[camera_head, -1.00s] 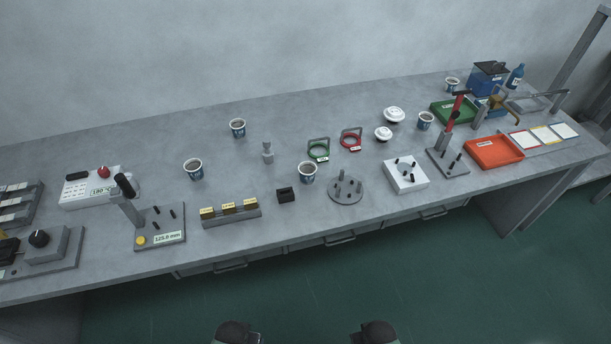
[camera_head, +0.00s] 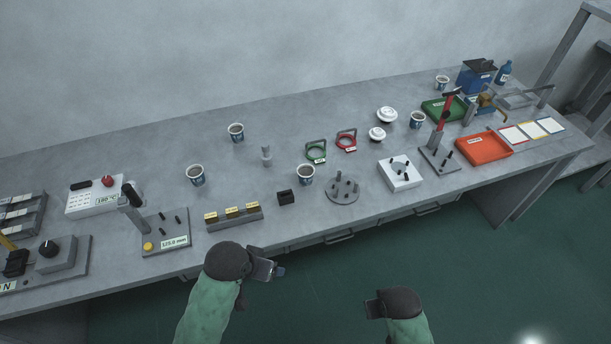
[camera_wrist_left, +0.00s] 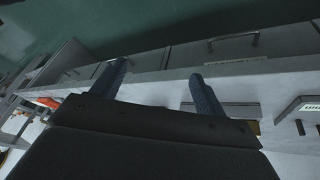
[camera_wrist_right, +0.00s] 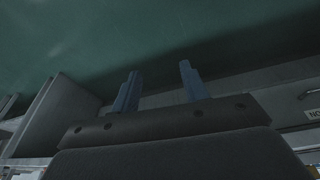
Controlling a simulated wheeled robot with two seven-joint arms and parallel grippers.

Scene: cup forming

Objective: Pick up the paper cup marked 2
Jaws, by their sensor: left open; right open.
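Several paper cups with blue-and-white sides stand upright on the grey workbench: one at left centre (camera_head: 196,175), one farther back (camera_head: 236,132), one in the middle (camera_head: 306,175), one at right (camera_head: 417,120) and one at the far right back (camera_head: 442,82). Their number marks are too small to read, so I cannot tell which is cup 2. My left gripper (camera_head: 278,271) is open and empty in front of the bench edge; its fingers show apart in the left wrist view (camera_wrist_left: 157,85). My right gripper (camera_wrist_right: 158,88) is open and empty, lower and farther from the bench.
On the grey bench (camera_head: 110,155), a lever press (camera_head: 130,205), a yellow-topped block row (camera_head: 233,214), a round pegged plate (camera_head: 342,189) and a white pegged block (camera_head: 400,173) line the front. Open bench surface surrounds the left cups.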

